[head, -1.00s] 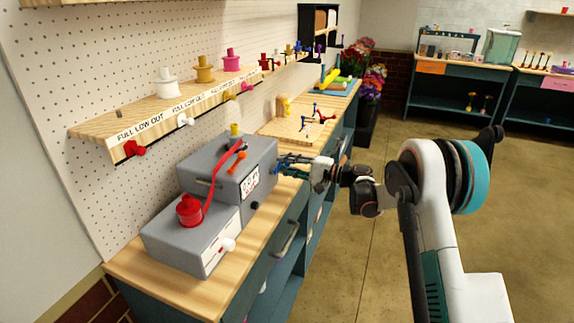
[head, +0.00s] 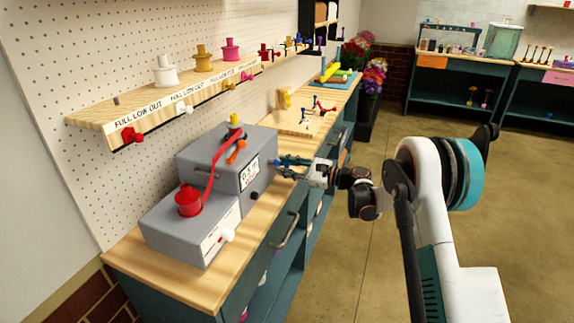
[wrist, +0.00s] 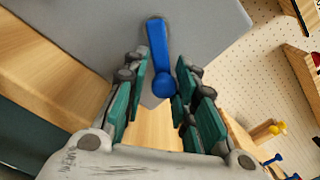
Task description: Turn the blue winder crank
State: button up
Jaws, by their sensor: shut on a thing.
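The blue winder crank (wrist: 157,45) shows in the wrist view as a blue arm with a round knob (wrist: 163,85) at its lower end, mounted on the grey winder's face. My gripper (wrist: 160,75) has its green-padded fingers on either side of the crank and is shut on it. In the head view, my gripper (head: 285,165) reaches in from the right against the right side of the grey winder (head: 222,170); the crank is mostly hidden there by the fingers. The winder has a small display (head: 249,173) and a red ribbon (head: 212,172) running from a red spool (head: 189,201).
The winder stands on a wooden counter (head: 181,278) with drawers. A shelf (head: 92,119) with coloured spools and knobs runs along the pegboard. A wooden board with small pieces (head: 303,116) lies behind my gripper. Open floor (head: 335,265) lies to the right.

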jog(key=m, duration=0.2)
jog(key=s+m, duration=0.1)
jog(key=shift+a+f+m, duration=0.2)
jog(key=shift+f+m, duration=0.2)
jog(key=m, duration=0.1)
jog(key=s+m, duration=0.1)
jog(key=m, duration=0.1)
jog(key=shift+a+f+b, duration=0.2)
jog(key=shift+b, duration=0.2)
jog(key=m, duration=0.2)
jog(key=s+m, duration=0.1)
jog(key=shift+s+a+m, duration=0.2)
jog(key=shift+m, duration=0.2)
jog(key=shift+s+a+r+m, duration=0.1)
jog(key=shift+s+m, duration=0.25)
jog(key=shift+m, duration=0.65)
jog(key=shift+s+a+r+m, duration=0.1)
jog(key=shift+s+m, duration=0.25)
jog(key=shift+m, duration=0.65)
grip_shut()
jog(key=shift+f, duration=0.1)
jog(key=o, duration=0.6)
grip_release()
jog(key=o, duration=0.3)
jog(key=shift+w+d+f, duration=0.1)
jog(key=shift+w, duration=0.05)
